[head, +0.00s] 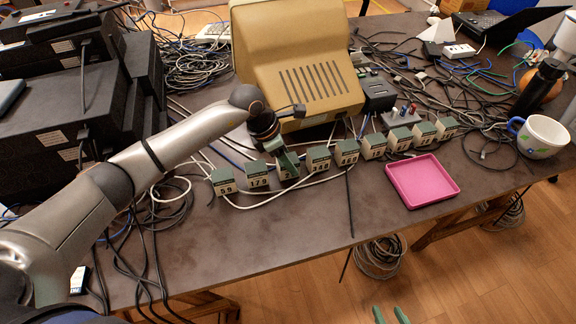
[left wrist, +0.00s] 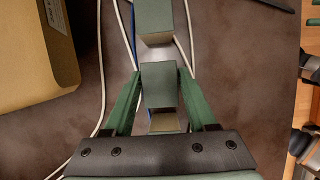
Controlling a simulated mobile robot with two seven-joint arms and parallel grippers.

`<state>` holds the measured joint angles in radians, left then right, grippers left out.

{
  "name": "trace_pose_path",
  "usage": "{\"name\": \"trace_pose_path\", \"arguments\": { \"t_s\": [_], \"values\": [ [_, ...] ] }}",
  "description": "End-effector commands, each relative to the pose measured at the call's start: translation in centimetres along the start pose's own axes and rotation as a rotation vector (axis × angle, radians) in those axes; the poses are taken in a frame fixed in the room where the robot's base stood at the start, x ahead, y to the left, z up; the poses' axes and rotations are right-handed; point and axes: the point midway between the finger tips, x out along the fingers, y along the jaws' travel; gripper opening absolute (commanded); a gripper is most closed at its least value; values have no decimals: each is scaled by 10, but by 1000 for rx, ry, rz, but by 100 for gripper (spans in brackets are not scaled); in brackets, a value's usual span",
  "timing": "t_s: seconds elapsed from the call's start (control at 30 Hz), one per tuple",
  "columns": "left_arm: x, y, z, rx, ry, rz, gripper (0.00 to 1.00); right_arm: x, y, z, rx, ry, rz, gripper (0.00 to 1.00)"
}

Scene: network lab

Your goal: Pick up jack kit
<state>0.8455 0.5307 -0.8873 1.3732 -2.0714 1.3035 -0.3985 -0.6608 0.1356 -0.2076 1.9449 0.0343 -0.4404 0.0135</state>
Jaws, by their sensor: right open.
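Small pale boxes with dark green tops and printed numbers, which look like the jack kits, stand in a slanting row on the table. Readable ones include the box marked 59 (head: 223,188), the box marked 179 (head: 258,181) and the box marked 248 (head: 319,167). My left gripper (head: 288,163) is down at the third box from the left, whose number is hidden. In the left wrist view, its green fingers stand on either side of that box (left wrist: 161,84), with narrow gaps showing. My right gripper (head: 391,315) shows only its fingertips at the bottom edge, apart and empty.
A beige monitor (head: 300,70) stands behind the row. A pink tray (head: 422,182) lies to the right, near the front edge, empty. A white mug (head: 542,137) stands at the far right. Black equipment boxes (head: 60,130) fill the left. Loose cables run around the boxes.

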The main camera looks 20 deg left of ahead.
Motion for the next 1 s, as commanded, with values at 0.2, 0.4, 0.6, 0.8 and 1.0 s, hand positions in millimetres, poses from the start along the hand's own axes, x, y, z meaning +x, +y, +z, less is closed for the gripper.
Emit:
{"name": "trace_pose_path", "arguments": {
  "t_s": [0.2,0.4,0.6,0.8,1.0],
  "values": [
    [0,0,0,0,0,0,31,0,0,1,0,-2,0,50],
    [0,0,0,0,0,1,8,0,0,1,1,-3,0,50],
    [-1,0,1,0,-2,1,0,0,0,1,1,-2,0,50],
    [-1,0,1,0,-2,1,0,0,0,1,1,-2,-1,50],
    [-10,1,5,2,-3,3,0,0,-1,2,1,-2,-1,50]
  ]
}}
